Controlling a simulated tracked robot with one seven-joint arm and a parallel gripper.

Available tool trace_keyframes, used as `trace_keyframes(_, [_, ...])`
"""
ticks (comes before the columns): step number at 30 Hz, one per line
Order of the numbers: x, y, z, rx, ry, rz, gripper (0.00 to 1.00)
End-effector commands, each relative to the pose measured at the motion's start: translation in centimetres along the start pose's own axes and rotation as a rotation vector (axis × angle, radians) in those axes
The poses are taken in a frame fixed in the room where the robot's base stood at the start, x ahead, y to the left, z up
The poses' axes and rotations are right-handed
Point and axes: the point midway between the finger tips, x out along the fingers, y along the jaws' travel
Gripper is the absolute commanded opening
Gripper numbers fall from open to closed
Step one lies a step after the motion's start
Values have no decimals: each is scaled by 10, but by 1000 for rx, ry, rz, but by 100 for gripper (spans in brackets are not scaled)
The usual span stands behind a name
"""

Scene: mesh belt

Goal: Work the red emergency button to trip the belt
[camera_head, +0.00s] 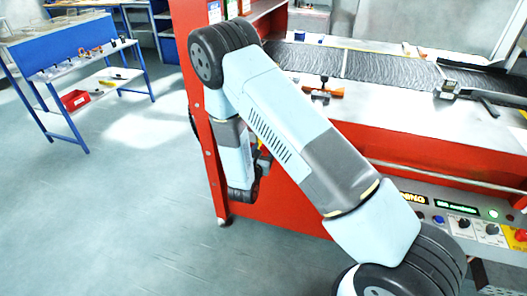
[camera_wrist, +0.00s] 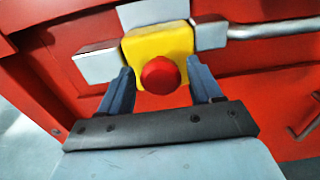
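A red round emergency button (camera_wrist: 160,76) sticks out of a yellow box (camera_wrist: 158,40) on the red machine frame, in the wrist view. My gripper (camera_wrist: 160,67) is open, with one blue-grey finger at each side of the button in the picture. I cannot tell whether a finger touches the button or box. In the head view my arm hangs down beside the machine's left end, and my gripper there is mostly hidden behind my arm. The mesh belt (camera_head: 370,65) runs along the top of the machine.
Grey metal blocks (camera_wrist: 98,63) flank the yellow box, and a metal rail (camera_wrist: 270,29) runs off right. A control panel (camera_head: 465,222) with knobs and lit displays is at the lower right. A blue workbench (camera_head: 75,42) stands left. The floor between is clear.

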Motion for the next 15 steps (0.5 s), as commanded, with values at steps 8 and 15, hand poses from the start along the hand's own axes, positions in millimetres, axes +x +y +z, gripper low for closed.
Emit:
trace_keyframes(8, [0, 0, 0, 0, 0, 0, 37])
trace_keyframes(15, [0, 0, 0, 1, 0, 1, 14])
